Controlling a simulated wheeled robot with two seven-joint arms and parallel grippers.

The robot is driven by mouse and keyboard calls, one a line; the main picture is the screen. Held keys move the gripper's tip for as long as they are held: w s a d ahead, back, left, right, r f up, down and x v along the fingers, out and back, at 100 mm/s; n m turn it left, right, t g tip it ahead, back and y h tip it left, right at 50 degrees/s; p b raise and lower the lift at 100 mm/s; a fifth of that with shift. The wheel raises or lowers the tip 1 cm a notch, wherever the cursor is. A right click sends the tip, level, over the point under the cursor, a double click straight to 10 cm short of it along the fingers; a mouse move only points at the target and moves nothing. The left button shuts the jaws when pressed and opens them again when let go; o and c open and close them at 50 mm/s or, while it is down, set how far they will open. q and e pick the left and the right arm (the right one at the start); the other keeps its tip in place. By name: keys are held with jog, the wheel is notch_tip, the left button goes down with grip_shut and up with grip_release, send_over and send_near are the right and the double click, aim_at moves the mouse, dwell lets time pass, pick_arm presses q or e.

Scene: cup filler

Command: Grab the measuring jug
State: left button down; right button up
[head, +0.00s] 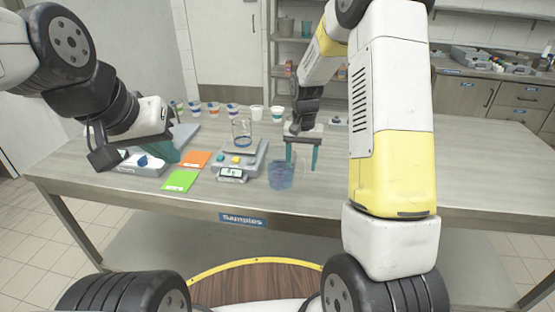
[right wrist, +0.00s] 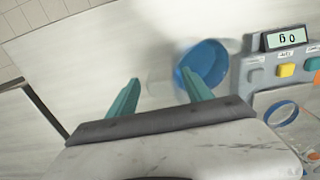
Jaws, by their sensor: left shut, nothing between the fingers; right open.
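The measuring jug (head: 281,176) is clear with blue liquid and stands upright near the table's front edge, right of the scale. In the right wrist view the jug (right wrist: 208,60) is beside the right-hand finger, which overlaps its edge; I cannot tell if they touch. My right gripper (head: 302,165) points down, open and empty, above and slightly right of the jug. Its fingers also show in the right wrist view (right wrist: 161,78), with bare table between them. My left gripper (head: 168,154) is shut and empty, over the left of the table.
A grey scale (head: 257,163) with a clear beaker (head: 241,131) stands just left of the jug. Orange (head: 195,159) and green (head: 180,181) cards lie further left. Several cups, including a white one (head: 256,113), line the back. Table right of my right arm is clear.

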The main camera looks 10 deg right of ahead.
jog(key=shift+f, duration=0.55)
grip_shut()
jog(key=shift+r, duration=0.2)
jog(key=shift+r, duration=1.5)
jog(key=shift+s+r, duration=0.2)
jog(key=shift+s, duration=0.05)
jog(key=s+r, duration=0.1)
jog(key=s, duration=1.4)
jog(key=shift+s+d+r, duration=0.15)
jog(key=shift+d, duration=0.25)
